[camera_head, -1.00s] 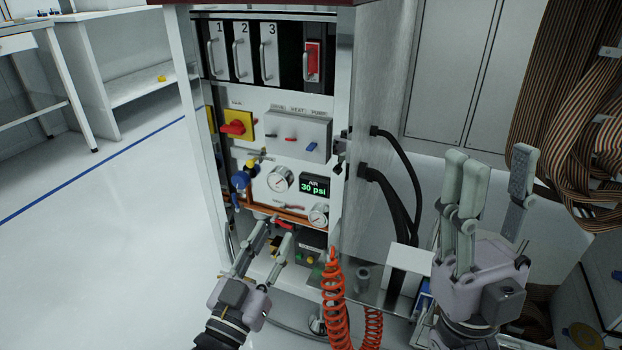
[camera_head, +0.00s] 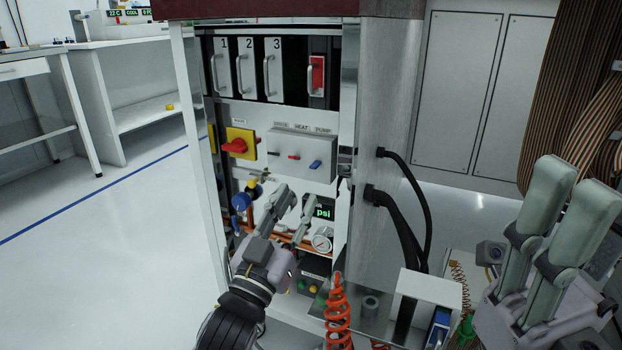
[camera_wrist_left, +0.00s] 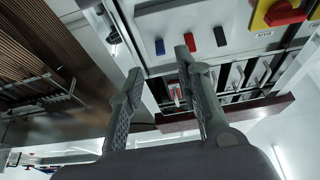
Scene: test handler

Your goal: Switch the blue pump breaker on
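The blue pump breaker (camera_head: 315,165) is a small blue lever under the PUMP label on a light grey breaker box (camera_head: 284,143). It also shows in the left wrist view (camera_wrist_left: 159,46), ahead of the fingertips. A red lever (camera_head: 293,156) and a dark lever (camera_head: 273,152) sit to its left in the head view. My left gripper (camera_head: 297,197) is below the box, its fingers pointing up, apart and empty; in the left wrist view its fingers (camera_wrist_left: 159,62) spread below the blue lever without visible contact. My right gripper (camera_head: 575,178) stands at the right, fingers upright, seemingly open and empty.
A yellow and red rotary switch (camera_head: 240,143) is left of the box. A blue valve (camera_head: 241,201), a gauge (camera_head: 322,239) and copper pipe lie below. A red coiled hose (camera_head: 337,310) and black cables (camera_head: 408,215) are near the cabinet's right side.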

